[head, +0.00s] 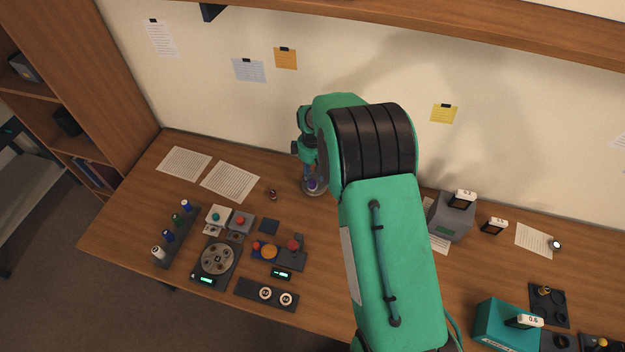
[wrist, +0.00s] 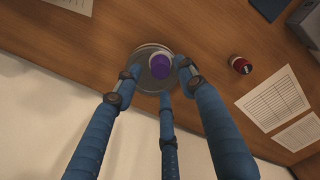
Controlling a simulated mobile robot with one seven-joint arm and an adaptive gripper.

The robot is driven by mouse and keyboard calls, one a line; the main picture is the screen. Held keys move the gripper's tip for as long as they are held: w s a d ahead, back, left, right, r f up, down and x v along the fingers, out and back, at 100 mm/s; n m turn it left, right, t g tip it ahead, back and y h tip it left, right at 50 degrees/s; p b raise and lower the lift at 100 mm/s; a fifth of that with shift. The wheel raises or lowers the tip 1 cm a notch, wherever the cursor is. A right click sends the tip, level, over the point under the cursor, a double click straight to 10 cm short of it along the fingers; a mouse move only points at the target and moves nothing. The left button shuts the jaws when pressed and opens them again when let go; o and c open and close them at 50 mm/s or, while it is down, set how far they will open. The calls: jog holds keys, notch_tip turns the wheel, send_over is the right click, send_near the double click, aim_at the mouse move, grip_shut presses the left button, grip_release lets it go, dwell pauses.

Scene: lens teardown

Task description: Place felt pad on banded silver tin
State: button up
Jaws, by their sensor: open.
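A round silver tin (wrist: 145,53) with banded rings stands on the bench and shows under my gripper in the wrist view. It also shows at the back of the bench in the head view (head: 316,191). A small purple piece with a pale side (wrist: 160,67) sits over the tin's dark top; I cannot tell whether it is the felt pad. My gripper (wrist: 160,80) is open, its blue fingers spread around the purple piece, tips close to the tin's top. In the head view my gripper (head: 312,174) is partly hidden by the arm. Contact cannot be told.
A small red-brown jar (wrist: 241,65) stands near the tin, also in the head view (head: 273,194). Paper sheets (head: 229,181) lie to the left. A dark rack of bottles (head: 176,236), a round dial device (head: 217,260) and a grey box (head: 453,218) stand on the bench. The wall is close behind.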

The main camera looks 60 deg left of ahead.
aim_at(313, 181)
notch_tip(313, 181, up, 8)
dwell(0.4)
dwell(0.8)
jog(key=shift+r, duration=0.1)
